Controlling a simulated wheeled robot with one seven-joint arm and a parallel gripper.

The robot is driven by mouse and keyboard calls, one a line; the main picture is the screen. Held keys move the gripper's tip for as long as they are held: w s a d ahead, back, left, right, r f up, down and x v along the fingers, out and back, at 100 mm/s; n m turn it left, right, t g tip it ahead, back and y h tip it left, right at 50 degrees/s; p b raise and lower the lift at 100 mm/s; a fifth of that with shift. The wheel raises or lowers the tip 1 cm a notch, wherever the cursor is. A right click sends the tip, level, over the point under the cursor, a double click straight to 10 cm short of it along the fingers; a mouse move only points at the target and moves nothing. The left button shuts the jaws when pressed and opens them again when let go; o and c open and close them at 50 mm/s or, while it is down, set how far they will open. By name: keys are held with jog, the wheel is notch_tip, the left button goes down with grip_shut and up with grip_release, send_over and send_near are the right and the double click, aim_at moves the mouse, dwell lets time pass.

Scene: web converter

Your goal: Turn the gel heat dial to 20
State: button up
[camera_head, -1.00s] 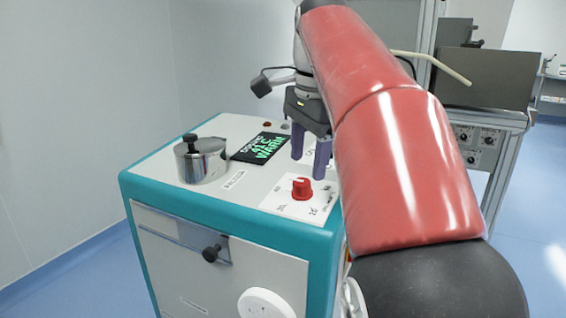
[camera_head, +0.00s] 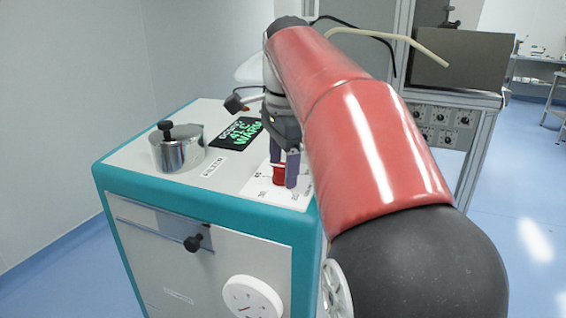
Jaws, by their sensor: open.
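The red dial (camera_head: 279,176) sits on a white scale plate (camera_head: 262,194) on top of the teal-edged machine. My gripper (camera_head: 284,174) points down at the dial with its two purple fingers, one on each side of it. The jaws are open around the dial. I cannot tell whether either finger touches it. The fingers and arm hide much of the dial, its pointer and part of the scale numbers. A black display (camera_head: 236,134) with green text reading "41C WARM" lies behind and left of the dial.
A steel pot (camera_head: 178,150) with a black knob stands on the machine's left top. A black knob (camera_head: 193,243) and a white round dial (camera_head: 252,298) are on the front face. A grey rack with a control panel (camera_head: 439,124) stands behind right.

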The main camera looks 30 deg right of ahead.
jog(key=c, duration=1)
jog(key=shift+o, duration=0.2)
jog(key=shift+n, duration=0.3)
